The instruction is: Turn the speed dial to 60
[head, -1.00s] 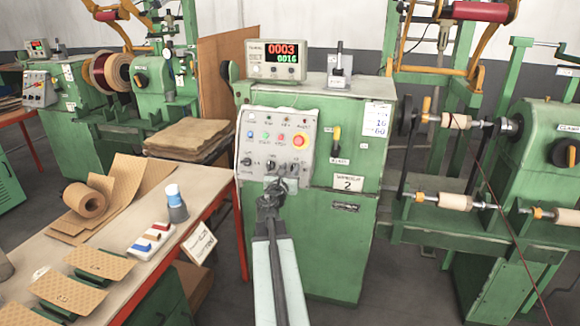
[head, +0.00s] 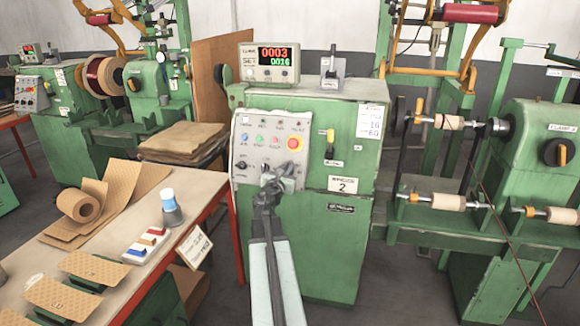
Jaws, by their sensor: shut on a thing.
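The grey control panel (head: 246,177) is on the front of the green machine. It carries coloured buttons, a round red-and-yellow button and a row of dark knobs along its lower part. My gripper (head: 274,180) is at the lower middle of this panel, shut on a dial there. The jaws hide most of that dial, so its pointer and scale cannot be read. The knobs beside it are also partly covered. One dark knob (head: 240,163) at the panel's left stays in view, clear of my gripper.
A white card (head: 370,121) at the upper right shows 16 and 60. A workbench (head: 196,185) with cardboard and a bottle (head: 171,209) stands at the left. A winding machine (head: 527,160) stands at the right.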

